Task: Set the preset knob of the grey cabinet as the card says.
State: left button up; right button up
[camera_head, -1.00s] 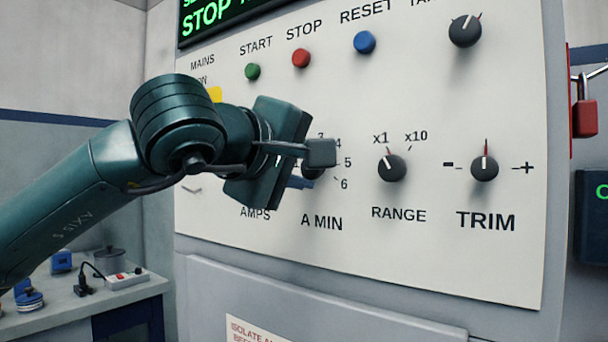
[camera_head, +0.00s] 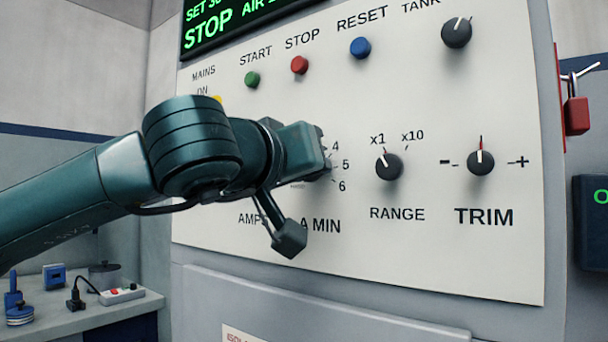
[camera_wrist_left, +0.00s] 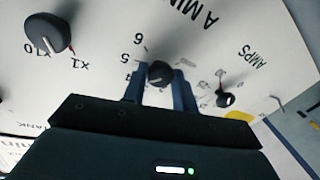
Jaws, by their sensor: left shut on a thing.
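The grey cabinet's pale panel (camera_head: 420,265) fills the middle of the head view. My left gripper (camera_wrist_left: 160,88) has its two blue fingers on either side of the dark A MIN knob (camera_wrist_left: 160,72), shut on it. In the head view the gripper covers most of this knob and its pointer; scale numbers 4, 5 and 6 show to its right. The RANGE knob (camera_head: 389,166) points near x1, and the TRIM knob (camera_head: 481,162) points about straight up. The TANK knob (camera_head: 457,33) is at the upper right. My right gripper is not in view.
Green START (camera_head: 252,79), red STOP (camera_head: 299,65) and blue RESET (camera_head: 360,48) buttons sit above. A lit green display (camera_head: 235,22) is at the top, partly cut off. A red padlock (camera_head: 577,116) hangs at the right. A bench (camera_head: 95,318) with small items stands lower left.

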pick_arm(q)
jog(key=m+b, duration=0.1)
jog(key=m, duration=0.4)
jog(key=shift+f+t, duration=0.15)
jog(key=shift+t, duration=0.25)
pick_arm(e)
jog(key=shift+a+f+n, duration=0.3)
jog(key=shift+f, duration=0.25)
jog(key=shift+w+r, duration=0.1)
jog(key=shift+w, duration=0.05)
pick_arm(q)
jog(key=o, duration=1)
